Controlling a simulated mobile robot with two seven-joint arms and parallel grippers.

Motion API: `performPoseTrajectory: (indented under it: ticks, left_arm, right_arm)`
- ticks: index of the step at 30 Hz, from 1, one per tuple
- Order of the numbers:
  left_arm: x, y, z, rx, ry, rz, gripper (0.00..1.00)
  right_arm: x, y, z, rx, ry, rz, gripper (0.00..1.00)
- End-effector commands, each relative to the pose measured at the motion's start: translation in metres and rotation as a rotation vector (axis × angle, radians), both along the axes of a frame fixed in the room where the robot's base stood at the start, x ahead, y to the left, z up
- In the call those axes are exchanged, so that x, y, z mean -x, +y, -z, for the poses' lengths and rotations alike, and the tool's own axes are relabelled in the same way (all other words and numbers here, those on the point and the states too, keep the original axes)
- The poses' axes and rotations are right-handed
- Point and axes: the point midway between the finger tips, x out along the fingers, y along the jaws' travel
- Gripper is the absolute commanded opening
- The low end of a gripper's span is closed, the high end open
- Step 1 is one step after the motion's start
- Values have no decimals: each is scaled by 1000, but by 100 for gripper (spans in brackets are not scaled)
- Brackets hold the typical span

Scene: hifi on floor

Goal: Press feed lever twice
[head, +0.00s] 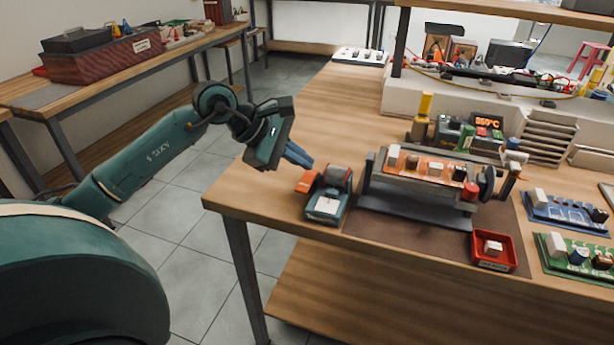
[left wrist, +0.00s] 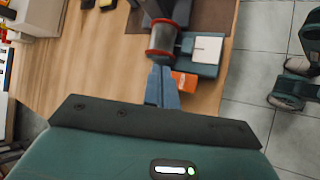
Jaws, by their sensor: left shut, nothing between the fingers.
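The solder feeder (head: 323,207) stands near the table's front left corner, with a teal base, a spool (head: 338,178) and a white label. Its orange feed lever (head: 305,182) sticks out on the left side. In the left wrist view the spool (left wrist: 163,38) and the orange lever (left wrist: 187,82) also show. My left gripper (head: 307,162) is shut and empty, its blue fingers just above the lever. In the left wrist view the fingertips (left wrist: 161,70) lie beside the lever, near the spool. I cannot tell whether they touch. My right gripper is out of view.
A board holder (head: 415,208) with an orange circuit board (head: 427,169) stands right of the feeder. A red tray (head: 480,255) sits at the front. Blue (head: 563,211) and green boards (head: 555,272) lie further right. The table (head: 265,160) is bare behind the feeder.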

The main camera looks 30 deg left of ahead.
Motion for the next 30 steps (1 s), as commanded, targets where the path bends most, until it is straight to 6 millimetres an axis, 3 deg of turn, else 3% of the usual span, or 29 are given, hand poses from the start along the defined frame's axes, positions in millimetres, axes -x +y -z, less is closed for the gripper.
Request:
performPoseTrajectory:
  ticks: [11, 30]
  left_arm:
    - [0, 0, -40, 0, 0, 0, 0]
    - [0, 0, -40, 1, 0, -1, 0]
  right_arm:
    - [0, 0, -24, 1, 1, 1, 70]
    - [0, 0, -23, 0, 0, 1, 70]
